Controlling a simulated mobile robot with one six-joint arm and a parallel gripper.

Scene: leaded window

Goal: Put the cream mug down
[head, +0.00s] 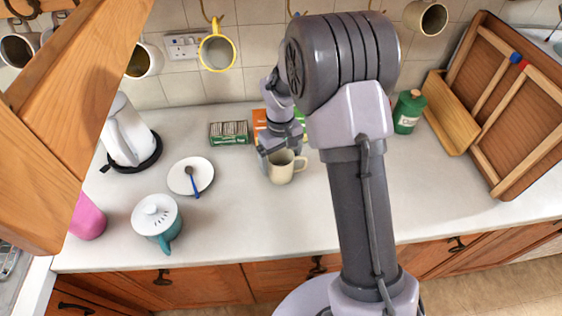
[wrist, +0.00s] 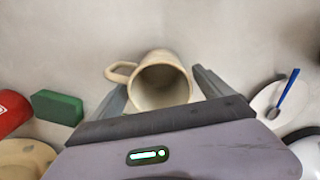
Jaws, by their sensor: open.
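The cream mug (head: 281,170) appears to stand upright on the white counter (head: 330,215), its handle to the right in the head view. In the wrist view the cream mug (wrist: 160,82) has its opening towards the camera and its handle to the left. My gripper (head: 279,155) is at the mug, and its open fingers (wrist: 160,90) lie on either side of it with visible gaps. My arm hides part of the counter behind the mug.
A white plate (head: 180,178) with a blue spoon (head: 193,182) and a teal lidded pot (head: 157,220) are left of the mug. A green box (head: 229,133) and orange box (head: 260,121) stand behind. A green canister (head: 409,112) is right.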

